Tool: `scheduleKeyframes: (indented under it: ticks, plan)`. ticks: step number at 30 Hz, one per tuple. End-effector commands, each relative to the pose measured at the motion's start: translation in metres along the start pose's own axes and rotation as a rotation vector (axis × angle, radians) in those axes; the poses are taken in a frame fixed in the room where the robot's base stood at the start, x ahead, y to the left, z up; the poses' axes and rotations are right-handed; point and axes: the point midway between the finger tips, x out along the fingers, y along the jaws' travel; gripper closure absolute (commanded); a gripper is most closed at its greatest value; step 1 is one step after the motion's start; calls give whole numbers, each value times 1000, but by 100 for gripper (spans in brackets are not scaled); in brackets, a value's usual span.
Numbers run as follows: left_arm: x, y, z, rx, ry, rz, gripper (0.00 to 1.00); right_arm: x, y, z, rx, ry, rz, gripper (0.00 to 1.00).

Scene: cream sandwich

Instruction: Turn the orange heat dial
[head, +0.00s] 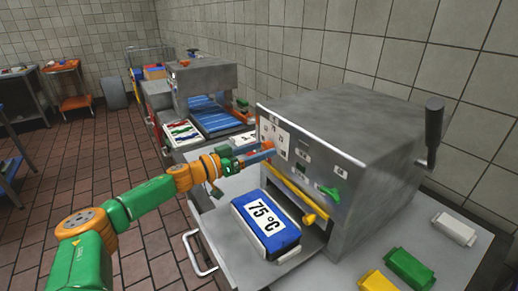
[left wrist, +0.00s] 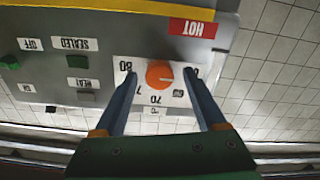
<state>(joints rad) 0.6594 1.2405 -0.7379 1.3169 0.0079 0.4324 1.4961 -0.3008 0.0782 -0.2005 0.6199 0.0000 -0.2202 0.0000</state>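The orange heat dial (left wrist: 159,74) sits on a white scale plate (left wrist: 150,100) marked with numbers such as 70 and 80, upside down in the left wrist view. My left gripper (left wrist: 160,77) is open, with one blue finger on each side of the dial and a gap to it on both sides. In the head view my left gripper (head: 256,156) reaches the left end of the grey machine's front panel. The gripper largely hides the dial there. My right gripper is not in view.
The grey machine (head: 350,125) has a black lever (head: 433,130), a green switch (head: 329,192) and a yellow bar (head: 290,190). Green (head: 408,268), yellow (head: 378,281) and white (head: 455,229) blocks lie at the right.

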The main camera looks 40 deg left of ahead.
Motion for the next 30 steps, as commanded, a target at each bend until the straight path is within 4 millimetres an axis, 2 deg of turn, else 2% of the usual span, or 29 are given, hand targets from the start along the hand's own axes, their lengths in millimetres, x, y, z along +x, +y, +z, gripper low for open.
scheduleKeyframes:
  ticks: [1, 6, 7, 8, 20, 30]
  plan:
    - [0, 0, 0, 0, 0, 0, 42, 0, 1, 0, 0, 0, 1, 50]
    - [0, 0, 0, 0, 0, 0, 88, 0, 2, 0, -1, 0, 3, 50]
    - [0, 0, 0, 0, 0, 0, 96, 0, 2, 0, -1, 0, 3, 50]
    - [0, 0, 0, 0, 0, 0, 100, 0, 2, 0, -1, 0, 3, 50]
    - [0, 0, -1, 79, 1, 0, 100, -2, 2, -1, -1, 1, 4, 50]
    - [0, 0, -2, 362, 2, 0, 100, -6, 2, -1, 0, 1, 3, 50]
